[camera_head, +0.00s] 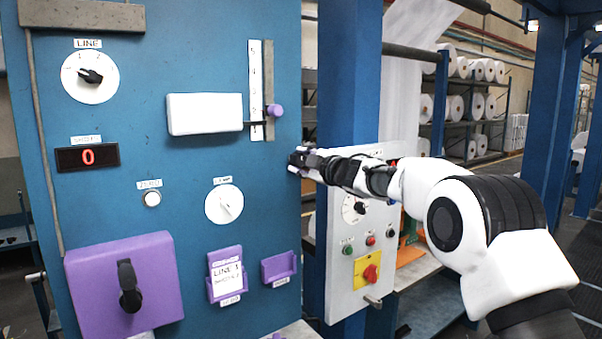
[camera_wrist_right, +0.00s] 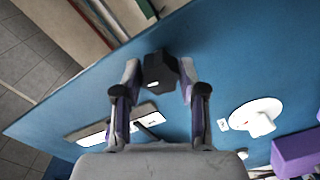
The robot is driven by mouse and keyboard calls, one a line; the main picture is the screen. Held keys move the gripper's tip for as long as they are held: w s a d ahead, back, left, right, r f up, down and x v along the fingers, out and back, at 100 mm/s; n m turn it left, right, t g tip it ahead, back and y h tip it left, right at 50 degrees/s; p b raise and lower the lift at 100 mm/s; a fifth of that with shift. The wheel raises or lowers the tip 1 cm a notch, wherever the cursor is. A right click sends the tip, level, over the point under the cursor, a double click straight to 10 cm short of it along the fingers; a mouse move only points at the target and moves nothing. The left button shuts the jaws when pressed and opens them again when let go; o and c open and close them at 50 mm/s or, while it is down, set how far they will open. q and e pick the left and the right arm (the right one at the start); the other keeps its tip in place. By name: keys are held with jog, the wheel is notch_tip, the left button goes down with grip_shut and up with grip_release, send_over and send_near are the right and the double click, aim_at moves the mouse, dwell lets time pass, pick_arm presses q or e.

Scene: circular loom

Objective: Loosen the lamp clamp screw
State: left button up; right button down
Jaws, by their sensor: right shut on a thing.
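A black, many-sided knob (camera_wrist_right: 160,72) stands out from the blue panel near its edge in the right wrist view. It looks like the clamp screw, but no label on it can be read. My right gripper (camera_wrist_right: 158,84) has a finger on each side of the knob and is shut on it. In the head view my right gripper (camera_head: 300,160) is at the right edge of the blue panel (camera_head: 180,60), and it hides the knob. My left gripper is in neither view.
A white box (camera_head: 205,114) and a scale (camera_head: 255,85) with a purple slider knob (camera_head: 275,111) are above left of my gripper. A white dial (camera_head: 224,205) and purple holders (camera_head: 279,267) are below left. A second control panel (camera_head: 345,275) stands behind my right arm.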

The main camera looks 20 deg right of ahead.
jog(key=c, duration=1.1)
grip_release()
jog(key=shift+n, duration=1)
jog(key=o, duration=0.4)
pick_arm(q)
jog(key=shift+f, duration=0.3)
pick_arm(e)
jog(key=shift+s+d+f+b, duration=0.2)
jog(key=shift+s+b, duration=0.2)
jog(key=shift+b, duration=0.2)
jog(key=shift+s+d+f+b, duration=0.1)
jog(key=shift+s+f+b, duration=0.1)
jog(key=shift+s+b, duration=0.3)
pick_arm(q)
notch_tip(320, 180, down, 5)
jog(key=b, duration=0.3)
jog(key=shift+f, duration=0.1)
pick_arm(e)
jog(key=v, duration=0.5)
jog(key=shift+r, duration=0.4)
